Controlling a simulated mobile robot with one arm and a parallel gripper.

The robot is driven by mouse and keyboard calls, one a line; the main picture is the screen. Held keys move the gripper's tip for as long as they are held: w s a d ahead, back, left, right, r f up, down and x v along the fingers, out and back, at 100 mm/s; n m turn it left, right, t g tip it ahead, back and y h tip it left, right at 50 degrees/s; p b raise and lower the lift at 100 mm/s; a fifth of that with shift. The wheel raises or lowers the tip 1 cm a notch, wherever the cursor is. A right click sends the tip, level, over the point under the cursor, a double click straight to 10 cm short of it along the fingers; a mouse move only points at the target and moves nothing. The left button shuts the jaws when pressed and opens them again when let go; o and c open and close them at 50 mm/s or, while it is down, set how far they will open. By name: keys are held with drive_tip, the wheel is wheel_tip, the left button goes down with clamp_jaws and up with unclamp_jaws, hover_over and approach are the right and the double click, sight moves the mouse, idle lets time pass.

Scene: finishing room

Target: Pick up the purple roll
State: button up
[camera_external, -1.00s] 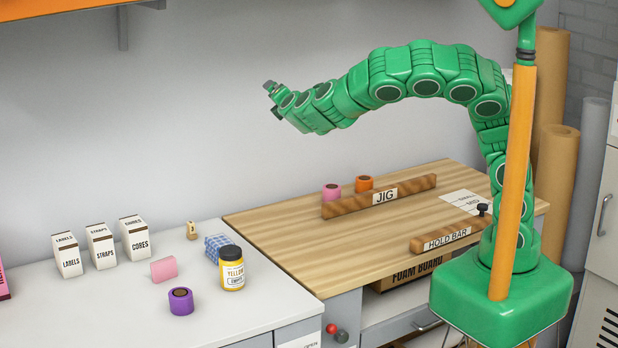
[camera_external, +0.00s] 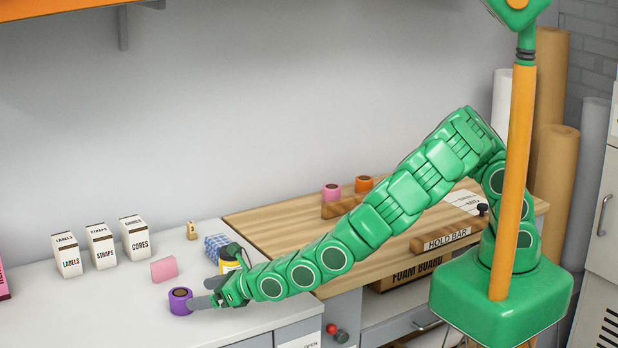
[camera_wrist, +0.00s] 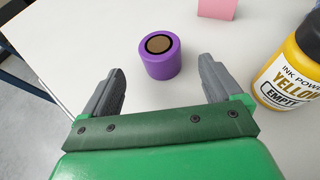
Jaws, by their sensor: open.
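The purple roll (camera_external: 180,301) stands upright on the white table near its front edge. In the wrist view the purple roll (camera_wrist: 161,57) is just beyond my fingertips and roughly centred between them, with its brown core facing up. My gripper (camera_external: 203,294) is open and low over the table, to the right of the roll. In the wrist view my gripper (camera_wrist: 161,78) has its two grey fingers wide apart with nothing between them. In the external view the fingertips overlap the roll's right side, and I cannot tell whether they touch it.
A yellow ink bottle (camera_wrist: 292,65) stands close to the right of my gripper. A pink block (camera_external: 164,270) lies behind the roll. White boxes (camera_external: 100,246) stand at the back left. A wooden board (camera_external: 300,255) with pink and orange rolls is at the right.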

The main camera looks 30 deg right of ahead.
sight(183, 300)
drive_tip(key=shift+x, duration=1.3)
drive_tip(key=shift+w+a+f, duration=0.35)
drive_tip(key=shift+w+f, duration=0.1)
drive_tip(key=shift+f, duration=0.1)
drive_tip(key=shift+w+a+f, duration=0.35)
drive_tip(key=shift+w+f, duration=0.15)
drive_tip(key=shift+f, duration=0.05)
drive_tip(key=shift+x, duration=1.05)
drive_tip(key=shift+a+r, duration=0.1)
drive_tip(key=c, duration=1.1)
drive_tip(key=shift+r, duration=5.05)
